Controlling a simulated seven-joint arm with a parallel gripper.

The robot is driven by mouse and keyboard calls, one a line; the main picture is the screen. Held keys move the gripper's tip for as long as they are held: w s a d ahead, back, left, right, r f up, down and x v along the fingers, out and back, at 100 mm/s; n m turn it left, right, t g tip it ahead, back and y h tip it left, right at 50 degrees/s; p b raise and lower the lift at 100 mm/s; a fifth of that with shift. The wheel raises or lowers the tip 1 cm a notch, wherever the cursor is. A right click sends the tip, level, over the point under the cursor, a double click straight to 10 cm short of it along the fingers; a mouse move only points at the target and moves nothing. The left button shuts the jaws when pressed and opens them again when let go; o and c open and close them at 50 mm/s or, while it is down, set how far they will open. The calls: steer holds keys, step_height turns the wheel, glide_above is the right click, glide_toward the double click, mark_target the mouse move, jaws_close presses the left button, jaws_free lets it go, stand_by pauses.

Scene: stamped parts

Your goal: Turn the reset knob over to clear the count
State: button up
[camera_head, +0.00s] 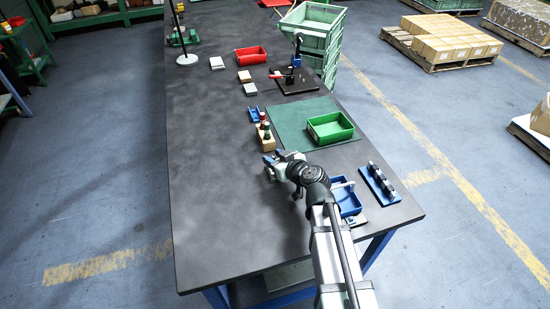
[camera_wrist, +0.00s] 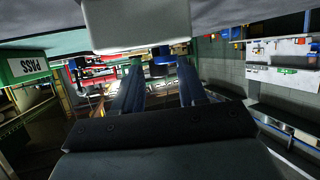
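My gripper (camera_head: 271,166) is low over the dark bench, in front of a wooden block with small coloured pieces (camera_head: 265,137). In the wrist view, its two blue fingers (camera_wrist: 158,88) stand apart with a gap between them, and nothing shows clamped there. A pale grey block (camera_wrist: 138,24) fills the top middle of the wrist view, close to the camera; I cannot tell what it is. I cannot make out the reset knob or a count display for certain in either view.
A green tray (camera_head: 331,127) sits on a green mat (camera_head: 290,117). A blue tray (camera_head: 345,197) and a blue rack with dark pegs (camera_head: 380,184) are right of my arm. A red tray (camera_head: 251,55) is farther back. The bench's left side (camera_head: 215,190) is clear.

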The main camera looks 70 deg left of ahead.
jaws_close()
steer(key=shift+s+d+m+t, duration=0.1)
steer(key=shift+m+t, duration=0.5)
steer(key=shift+f+m+t, duration=0.1)
steer(key=shift+m+t, duration=0.6)
steer(key=shift+t, duration=0.5)
steer(key=shift+o, duration=0.6)
jaws_free()
steer(key=shift+y, duration=0.3)
